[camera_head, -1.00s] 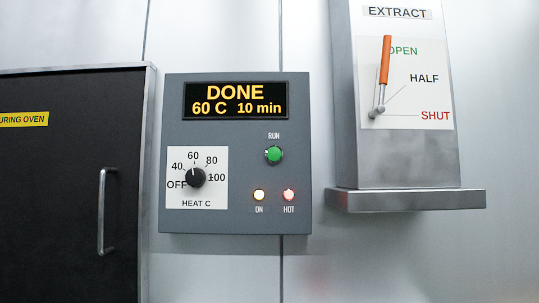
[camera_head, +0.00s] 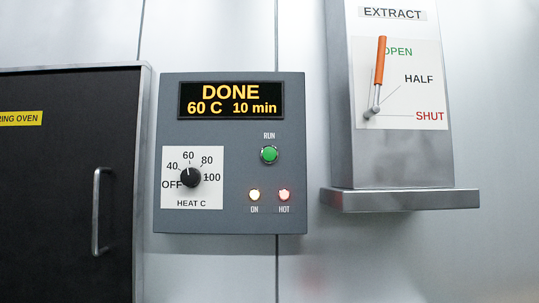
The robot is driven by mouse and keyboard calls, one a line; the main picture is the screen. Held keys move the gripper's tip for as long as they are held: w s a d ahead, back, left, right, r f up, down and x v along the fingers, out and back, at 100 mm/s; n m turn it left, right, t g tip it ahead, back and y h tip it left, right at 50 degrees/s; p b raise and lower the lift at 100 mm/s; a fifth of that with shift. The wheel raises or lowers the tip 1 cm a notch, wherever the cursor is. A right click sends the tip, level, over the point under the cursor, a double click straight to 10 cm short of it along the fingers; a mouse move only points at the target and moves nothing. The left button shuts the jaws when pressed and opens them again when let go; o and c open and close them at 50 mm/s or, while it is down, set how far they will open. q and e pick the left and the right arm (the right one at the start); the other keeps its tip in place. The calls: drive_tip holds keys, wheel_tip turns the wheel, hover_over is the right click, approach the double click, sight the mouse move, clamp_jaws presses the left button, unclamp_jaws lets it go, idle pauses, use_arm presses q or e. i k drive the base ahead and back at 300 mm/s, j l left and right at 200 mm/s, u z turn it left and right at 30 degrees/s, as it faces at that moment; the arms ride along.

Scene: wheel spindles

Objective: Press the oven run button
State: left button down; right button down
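The green RUN button (camera_head: 269,154) is on the right half of the grey oven control panel (camera_head: 225,222). The panel's display (camera_head: 231,100) reads DONE, 60 C, 10 min. The black heat knob (camera_head: 190,177) has its mark up toward 60. The ON lamp (camera_head: 254,195) and the red HOT lamp (camera_head: 284,195) are lit. Neither of my grippers shows in the head view.
The dark curing oven door (camera_head: 60,200) with a vertical metal handle (camera_head: 97,211) is at left and looks closed. At right, the extract lever (camera_head: 380,62) with its orange grip points up near OPEN, above a grey ledge (camera_head: 400,199).

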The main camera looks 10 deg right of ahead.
sight(268, 154)
drive_tip(key=i+j+z, duration=0.1)
drive_tip(key=j, duration=0.2)
drive_tip(key=i+j, duration=0.2)
drive_tip(key=j, duration=0.15)
drive_tip(key=i+j+z, duration=0.15)
drive_tip(key=j, duration=0.2)
drive_tip(key=i+j, duration=0.15)
drive_tip(key=j, duration=0.2)
drive_tip(key=i+j+z, duration=0.15)
drive_tip(key=j, duration=0.2)
